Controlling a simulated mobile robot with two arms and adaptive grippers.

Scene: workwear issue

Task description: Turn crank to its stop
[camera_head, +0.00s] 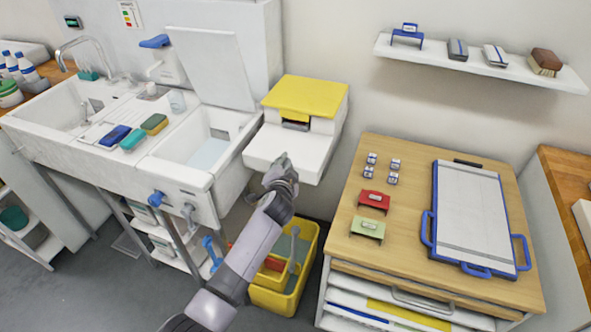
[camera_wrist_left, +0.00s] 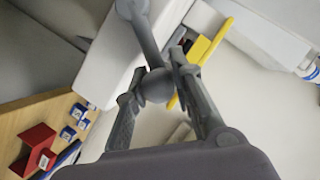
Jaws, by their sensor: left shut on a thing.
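The crank is a grey arm (camera_wrist_left: 143,38) ending in a round grey knob (camera_wrist_left: 155,87), seen in the left wrist view. Its hub is at the top of that view, against a white body. My left gripper (camera_wrist_left: 154,80) is shut on the knob, one finger on each side. In the head view my left gripper (camera_head: 283,168) is at the front of a white unit (camera_head: 285,150) with a yellow lid (camera_head: 306,95); the gripper hides most or all of the crank there. My right gripper is not in view.
A white sink (camera_head: 175,165) stands left of the unit. A yellow crate (camera_head: 283,298) is below the arm. At right, a wooden-topped cabinet (camera_head: 400,155) holds a blue-handled board (camera_head: 468,215), red and green blocks and small cubes. A white shelf (camera_head: 480,66) is on the wall.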

